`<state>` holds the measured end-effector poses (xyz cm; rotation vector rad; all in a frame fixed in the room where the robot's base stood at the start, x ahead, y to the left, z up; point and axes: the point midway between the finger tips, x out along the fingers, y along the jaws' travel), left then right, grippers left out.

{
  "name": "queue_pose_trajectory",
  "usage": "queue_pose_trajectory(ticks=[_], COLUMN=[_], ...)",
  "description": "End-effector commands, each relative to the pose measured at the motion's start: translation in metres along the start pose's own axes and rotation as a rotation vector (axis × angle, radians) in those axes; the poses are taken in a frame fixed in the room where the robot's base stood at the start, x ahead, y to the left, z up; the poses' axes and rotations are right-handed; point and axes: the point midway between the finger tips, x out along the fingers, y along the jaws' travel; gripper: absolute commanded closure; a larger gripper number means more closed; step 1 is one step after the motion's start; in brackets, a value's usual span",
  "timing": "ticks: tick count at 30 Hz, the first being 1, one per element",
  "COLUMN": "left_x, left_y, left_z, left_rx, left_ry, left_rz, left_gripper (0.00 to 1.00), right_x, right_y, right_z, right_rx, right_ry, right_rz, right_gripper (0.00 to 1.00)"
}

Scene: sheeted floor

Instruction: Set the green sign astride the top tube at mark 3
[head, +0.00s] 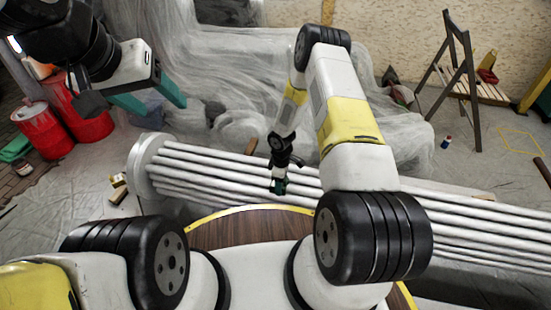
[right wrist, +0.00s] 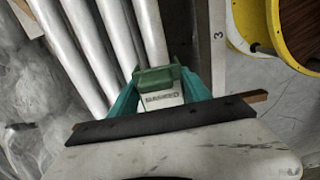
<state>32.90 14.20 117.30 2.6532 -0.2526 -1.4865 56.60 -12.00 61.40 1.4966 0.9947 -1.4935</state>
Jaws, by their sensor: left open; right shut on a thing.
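The bundle of pale tubes (head: 215,172) runs across the head view, with a round end plate (head: 147,160) at its left. My right gripper (head: 279,178) points down over the tubes and is shut on the green sign (head: 279,187). In the right wrist view the green sign (right wrist: 158,82) sits between the teal fingers, its pale lettered face showing, in line with a tube. I cannot tell whether it touches the tube. A grey strip (right wrist: 218,70) beside it bears the mark 3 (right wrist: 218,36). My left gripper (head: 155,100) is open and empty, above and left of the tubes.
A round wooden top with a yellow rim (head: 250,209) lies in front of the tubes. Red drums (head: 42,129) stand at the left. Plastic sheeting (head: 200,60) is heaped behind. A dark trestle (head: 462,70) stands at the back right.

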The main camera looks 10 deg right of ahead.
Motion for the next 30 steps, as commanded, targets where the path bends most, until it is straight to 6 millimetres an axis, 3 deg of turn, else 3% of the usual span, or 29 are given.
queue_pose_trajectory(ticks=[25, 30], left_x=[0.000, 0.000], left_y=[0.000, 0.000], left_z=[0.000, 0.000], left_rx=[0.000, 0.000], left_ry=[0.000, 0.000], left_rz=[0.000, 0.000], left_gripper=[0.39, 0.39], right_x=[0.052, 0.051], right_y=[-0.001, 0.000], right_z=[0.000, 0.000], right_rx=[0.000, 0.000], right_ry=[-0.001, 0.000], right_rz=[-0.001, 0.000], right_gripper=[0.89, 0.89])
